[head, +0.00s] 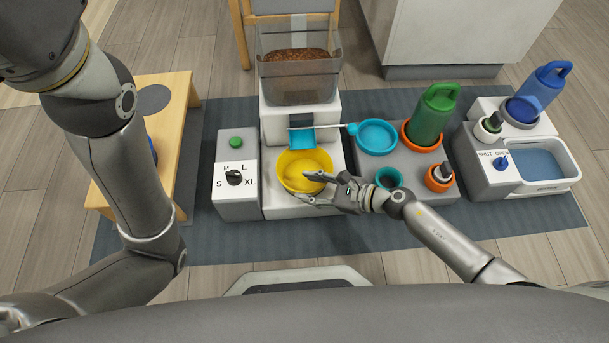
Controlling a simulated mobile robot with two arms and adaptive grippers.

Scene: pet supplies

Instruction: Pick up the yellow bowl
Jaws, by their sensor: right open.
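The yellow bowl (296,165) sits upright on the white base of the food dispenser (272,127), under its blue chute (303,138). My right gripper (312,187) is open at the bowl's front right rim, with its fingers over or beside the rim. I cannot tell whether they touch it. The fingers hide a small part of the bowl's right side. My left arm comes in from the left, but its gripper is outside the view.
A control box (236,148) with a green button and a dial stands left of the dispenser. Right of it, a grey stand (402,161) holds a blue bowl (377,136), a green bottle (432,115) and cups. A water station (477,170) is farther right. A wooden table (180,105) stands left.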

